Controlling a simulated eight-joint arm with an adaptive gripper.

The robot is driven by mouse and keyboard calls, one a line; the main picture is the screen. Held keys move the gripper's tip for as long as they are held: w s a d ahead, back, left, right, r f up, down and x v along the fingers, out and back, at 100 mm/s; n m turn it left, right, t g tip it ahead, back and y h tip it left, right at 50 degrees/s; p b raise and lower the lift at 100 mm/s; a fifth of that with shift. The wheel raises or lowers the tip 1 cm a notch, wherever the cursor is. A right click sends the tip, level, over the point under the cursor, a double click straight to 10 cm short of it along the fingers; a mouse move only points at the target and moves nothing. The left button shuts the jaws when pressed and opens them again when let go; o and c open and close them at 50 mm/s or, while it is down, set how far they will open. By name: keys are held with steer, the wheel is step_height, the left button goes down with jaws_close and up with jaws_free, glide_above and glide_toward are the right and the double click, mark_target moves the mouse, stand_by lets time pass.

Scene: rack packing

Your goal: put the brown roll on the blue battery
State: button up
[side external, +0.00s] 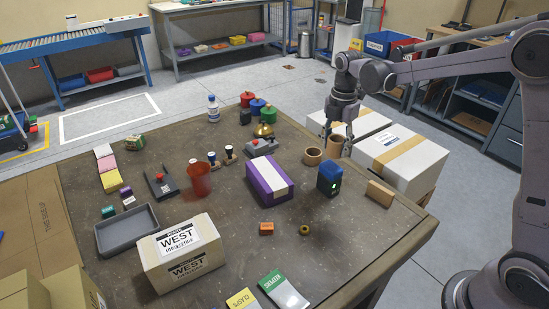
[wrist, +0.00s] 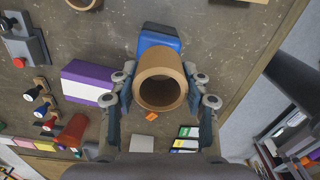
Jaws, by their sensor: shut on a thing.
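My gripper (side external: 338,137) is shut on a brown roll (side external: 335,146), whose open end faces the camera in the wrist view (wrist: 160,80). The fingers (wrist: 160,98) press on its left and right sides. The roll appears to be held above the table. The blue battery (side external: 330,178) stands upright on the table, below the roll in the side view. In the wrist view the battery (wrist: 157,36) is just beyond the roll, which hides part of it. The two look apart.
A second brown roll (side external: 313,157) stands on the table beside the held one. A purple and white box (side external: 257,185) is left of the battery, and a wooden block (side external: 381,194) is right of it. A grey button box (side external: 262,146) stands behind.

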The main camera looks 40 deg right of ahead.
mark_target(333, 156)
steer(key=shift+w+a+f, duration=0.15)
steer(key=shift+f, duration=2)
steer(key=shift+f, duration=0.15)
steer(key=o, duration=1.1)
steer(key=shift+o, duration=0.2)
